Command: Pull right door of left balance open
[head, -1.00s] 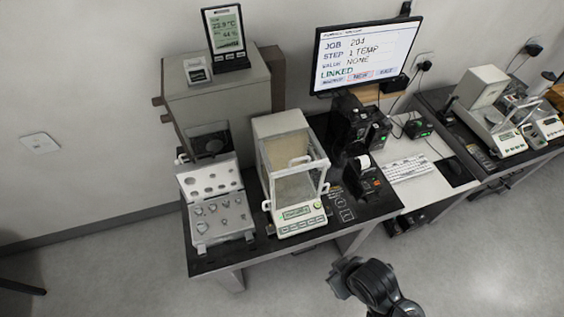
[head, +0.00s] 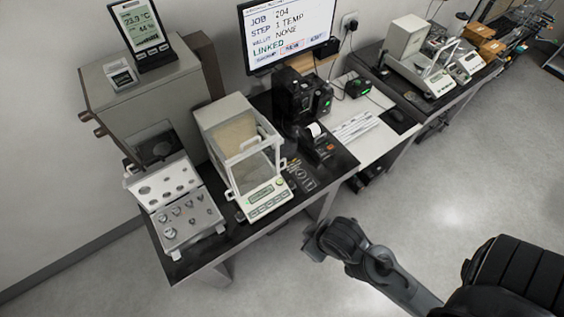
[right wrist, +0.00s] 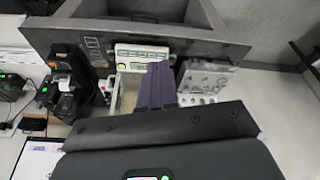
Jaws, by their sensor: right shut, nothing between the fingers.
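The left balance (head: 252,180) stands on the black-topped table, with a glass draft shield and a pale green front panel. Its right door (head: 272,157) is on the shield's right side, with a white handle at the frame; it looks closed. My right gripper (head: 314,240) is in front and to the right of the balance, off the table edge and apart from the door. In the right wrist view its dark purple fingers (right wrist: 157,86) are shut and empty, overlapping the balance (right wrist: 140,51) in the picture. The left gripper is not in view.
An open weight box (head: 180,214) stands left of the balance. A monitor (head: 288,38) is behind. The floor in front of the table is clear.

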